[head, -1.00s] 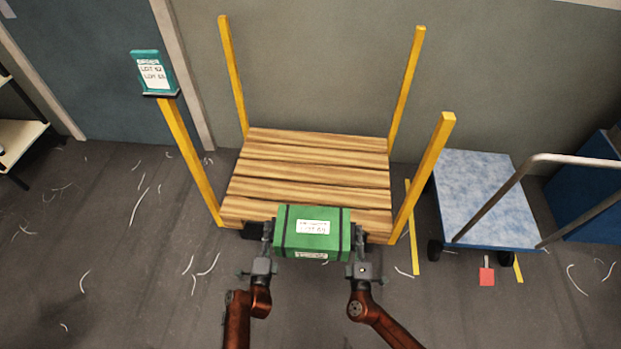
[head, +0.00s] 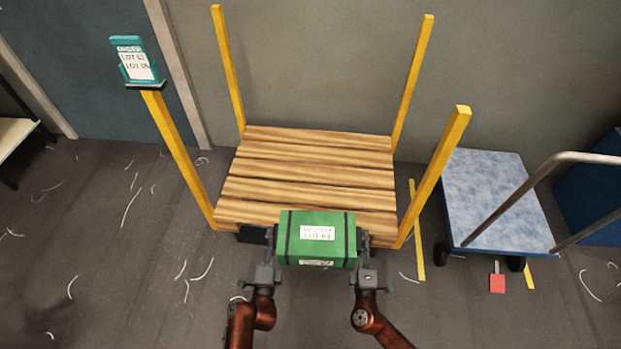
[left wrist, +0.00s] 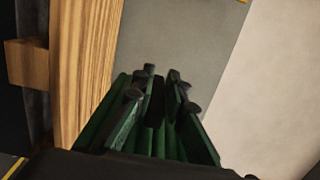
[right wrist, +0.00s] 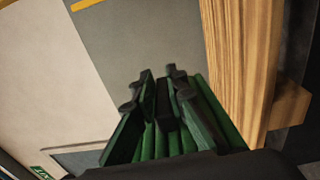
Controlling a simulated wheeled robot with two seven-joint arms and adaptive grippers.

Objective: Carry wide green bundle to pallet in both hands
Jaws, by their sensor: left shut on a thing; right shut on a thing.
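The wide green bundle (head: 330,254) has dark straps and white labels that read LOT followed by a number. It is held level at the front edge of the wooden pallet (head: 300,170), which is bare on top. My left gripper (head: 271,245) is shut on the bundle's left end. My right gripper (head: 363,245) is shut on its right end. Green bundle material also shows between the fingers in the left wrist view (left wrist: 122,125) and the right wrist view (right wrist: 205,122). The bundle hides part of the pallet's front edge.
Yellow posts stand at the pallet's corners, including the near right post (head: 433,175) and the near left post (head: 180,160), which carries a teal sign (head: 137,62). A blue-topped cart (head: 490,195) stands to the right. A shelf (head: 14,137) is at the far left.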

